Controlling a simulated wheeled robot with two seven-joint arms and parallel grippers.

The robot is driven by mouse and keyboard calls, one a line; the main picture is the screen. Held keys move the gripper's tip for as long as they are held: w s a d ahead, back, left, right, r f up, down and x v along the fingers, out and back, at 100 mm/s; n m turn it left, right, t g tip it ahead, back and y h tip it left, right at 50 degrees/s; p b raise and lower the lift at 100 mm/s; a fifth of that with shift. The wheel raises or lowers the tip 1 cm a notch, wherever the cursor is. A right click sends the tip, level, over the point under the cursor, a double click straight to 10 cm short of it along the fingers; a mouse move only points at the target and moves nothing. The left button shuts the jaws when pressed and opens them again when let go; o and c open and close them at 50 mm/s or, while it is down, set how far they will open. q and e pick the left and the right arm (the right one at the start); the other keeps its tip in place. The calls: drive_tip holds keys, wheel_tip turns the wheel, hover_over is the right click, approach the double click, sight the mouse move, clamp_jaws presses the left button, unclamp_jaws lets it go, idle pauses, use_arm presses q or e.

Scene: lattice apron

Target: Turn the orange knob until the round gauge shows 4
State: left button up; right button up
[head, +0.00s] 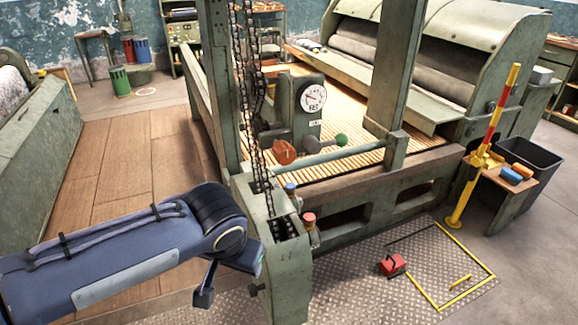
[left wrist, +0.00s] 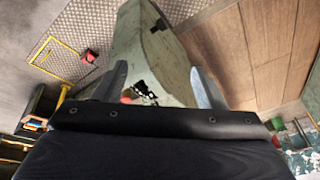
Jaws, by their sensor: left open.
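The orange knob (head: 285,151) sits on the green machine beside the hanging chains, near the middle of the head view. The round white gauge (head: 312,97) is above and right of it on a green housing. Its needle points toward the left, but the numerals are too small to read surely. My left gripper (head: 231,280) is open and empty, low and left of the knob, in front of the machine's near post. In the left wrist view the open fingers (left wrist: 160,85) straddle the view of the green post (left wrist: 150,55). My right gripper is out of view.
Chains (head: 253,90) hang just left of the knob. A green ball-ended lever (head: 340,140) is right of it. A red button (head: 309,219) and a blue one (head: 291,188) are on the near post. A red box (head: 392,265) lies on the floor plate.

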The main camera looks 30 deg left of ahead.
use_arm(q)
drive_tip(key=w+a+n+t+y+b, duration=0.25)
drive_tip(key=w+y+b, duration=0.3)
drive_tip(key=w, duration=0.35)
drive_tip(key=n+t+y+b, duration=0.3)
drive_tip(key=t+y+b, duration=0.15)
drive_tip(key=y, duration=0.25)
approach(288, 157)
drive_tip(key=x, duration=0.4)
drive_tip(key=shift+a+t+p, duration=0.2)
drive_tip(key=shift+t+p, duration=0.15)
drive_tip(key=shift+t, duration=0.05)
drive_tip(key=x, duration=0.7)
drive_tip(key=shift+a+f, duration=0.1)
drive_tip(key=shift+f, duration=0.05)
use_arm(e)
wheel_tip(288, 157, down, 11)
use_arm(q)
drive_tip(key=shift+c, duration=0.4)
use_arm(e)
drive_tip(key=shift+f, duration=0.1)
use_arm(q)
drive_tip(key=c, duration=0.9)
